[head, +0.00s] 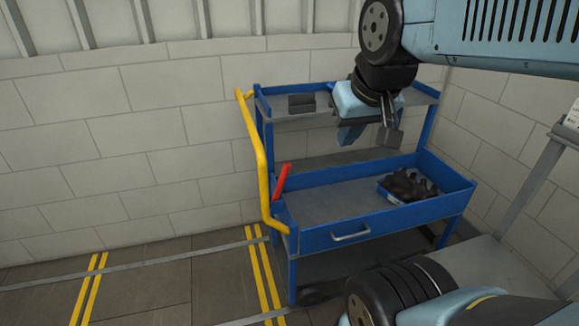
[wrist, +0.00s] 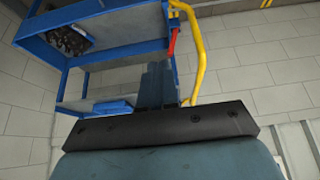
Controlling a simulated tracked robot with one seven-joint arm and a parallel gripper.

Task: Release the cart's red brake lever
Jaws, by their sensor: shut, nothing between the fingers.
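The blue cart (head: 390,216) stands against the block wall. Its red brake lever (head: 282,180) rises from the left end of the lower tray, beside the yellow handle (head: 262,165), with its top tilted a little right. The lever also shows in the wrist view (wrist: 173,42), close to the yellow handle and partly cut off by other parts. My gripper (head: 347,136) is shut and empty, up and to the right of the lever and apart from it. Its fingers show in the wrist view (wrist: 156,84), left of and below the lever in that picture.
A blue bin of dark bottles (head: 408,186) sits at the right of the lower tray. A dark flat object (head: 301,103) lies on the upper shelf (head: 335,121). Yellow floor lines (head: 90,290) cross clear floor at left. A grey frame (head: 545,180) stands at right.

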